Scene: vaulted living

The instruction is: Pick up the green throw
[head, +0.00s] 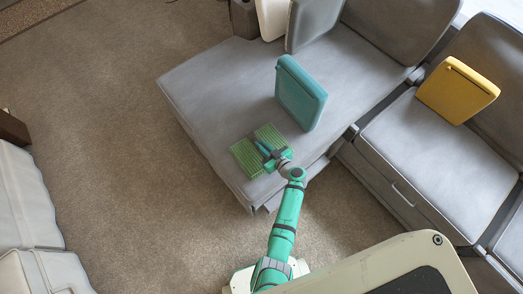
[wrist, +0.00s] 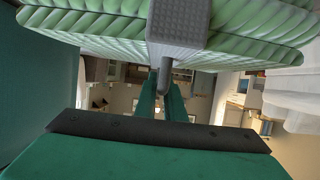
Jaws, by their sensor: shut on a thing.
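The green throw (head: 245,158) is a folded, ribbed rectangle at the front part of the grey sofa seat. My gripper (head: 265,150) is over its middle and shut on it. In the wrist view the throw (wrist: 90,28) fills the top edge, with its ribbed folds close to the camera. A grey finger of my gripper (wrist: 178,28) lies across the throw's middle there. The other finger is hard to make out. I cannot tell whether the throw rests on the seat or hangs just above it.
A teal cushion (head: 301,93) stands on the sofa (head: 215,85) just behind the throw. A yellow cushion (head: 457,91) leans on the right-hand seat. Open carpet (head: 110,110) lies left of the sofa. A pale sofa (head: 25,205) is at the left edge.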

